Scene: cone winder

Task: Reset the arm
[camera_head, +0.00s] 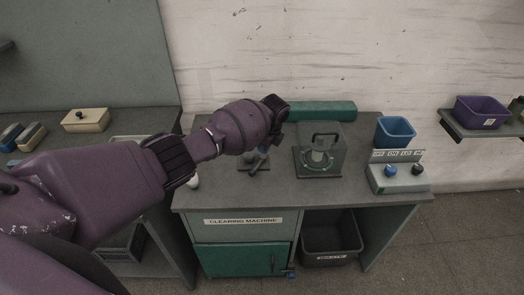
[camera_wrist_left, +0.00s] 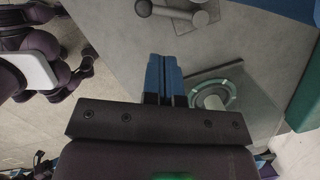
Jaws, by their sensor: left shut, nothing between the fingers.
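My left arm reaches in from the left in the head view and bends at the wrist over the clearing machine table (camera_head: 225,201). My left gripper (camera_head: 263,150) points down there, mostly hidden behind the wrist. In the left wrist view the blue fingers of the left gripper (camera_wrist_left: 164,78) are together with nothing between them. They are above the grey table top, beside a green ring (camera_wrist_left: 217,95) on a dark plate. My right gripper does not show in either view.
A blue bin (camera_head: 394,132) and a control box with knobs (camera_head: 398,180) stand at the right. A dark waste bin (camera_head: 331,240) is below the table.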

